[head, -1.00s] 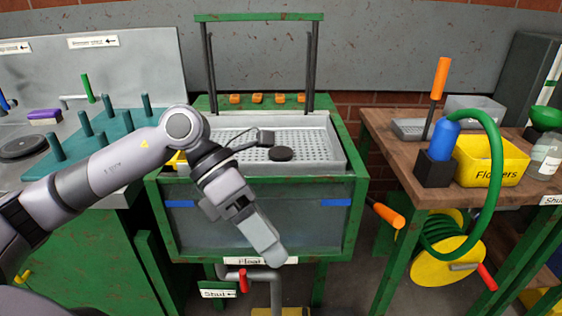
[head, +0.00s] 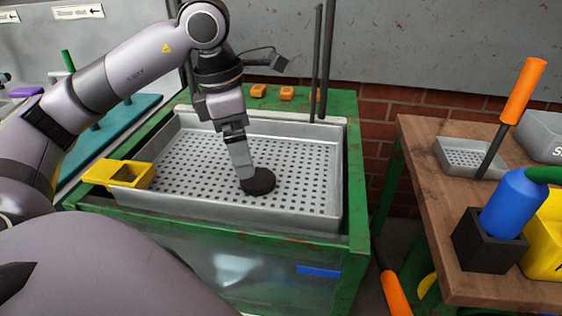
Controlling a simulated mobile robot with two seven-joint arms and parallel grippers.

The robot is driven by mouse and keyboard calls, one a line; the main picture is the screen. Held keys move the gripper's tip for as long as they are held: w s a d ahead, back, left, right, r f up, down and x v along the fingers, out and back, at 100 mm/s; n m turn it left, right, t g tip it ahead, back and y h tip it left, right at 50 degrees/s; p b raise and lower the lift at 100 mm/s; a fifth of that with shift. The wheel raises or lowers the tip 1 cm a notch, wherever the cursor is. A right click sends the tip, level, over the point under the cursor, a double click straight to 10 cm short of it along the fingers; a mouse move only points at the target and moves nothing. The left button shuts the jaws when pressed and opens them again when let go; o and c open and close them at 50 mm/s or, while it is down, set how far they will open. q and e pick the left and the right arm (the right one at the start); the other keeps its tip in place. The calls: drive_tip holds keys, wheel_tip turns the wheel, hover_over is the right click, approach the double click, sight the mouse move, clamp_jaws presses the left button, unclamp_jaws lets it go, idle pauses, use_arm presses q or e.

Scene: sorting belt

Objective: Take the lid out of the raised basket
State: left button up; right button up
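The lid (head: 260,183) is a small dark round disc in the raised basket (head: 310,180), a grey perforated tray on a green-framed tank. My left gripper (head: 243,178) points down into the basket, with its fingertips at the lid's left edge. The fingers overlap the lid in the picture. I cannot tell whether they are shut on it, since the near finger hides the other. My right gripper is not in view.
Dark upright rods (head: 322,65) stand at the back. To the right is a wooden table (head: 440,200) with a blue bottle (head: 513,203) in a black holder and a small grey tray (head: 466,157).

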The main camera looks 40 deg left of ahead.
sight(257, 178)
use_arm(q)
drive_tip(key=shift+w, duration=0.35)
drive_tip(key=shift+w+f, duration=0.1)
drive_tip(key=shift+f, duration=0.25)
drive_tip(key=f, duration=0.2)
drive_tip(key=w+f, duration=0.1)
drive_tip(key=f, duration=0.1)
drive_tip(key=f+b, duration=0.1)
drive_tip(key=f, duration=0.1)
drive_tip(key=shift+w+d+f, duration=0.1)
drive_tip(key=shift+w+d, duration=0.15)
drive_tip(key=shift+d, duration=0.15)
drive_tip(key=c, duration=1.1)
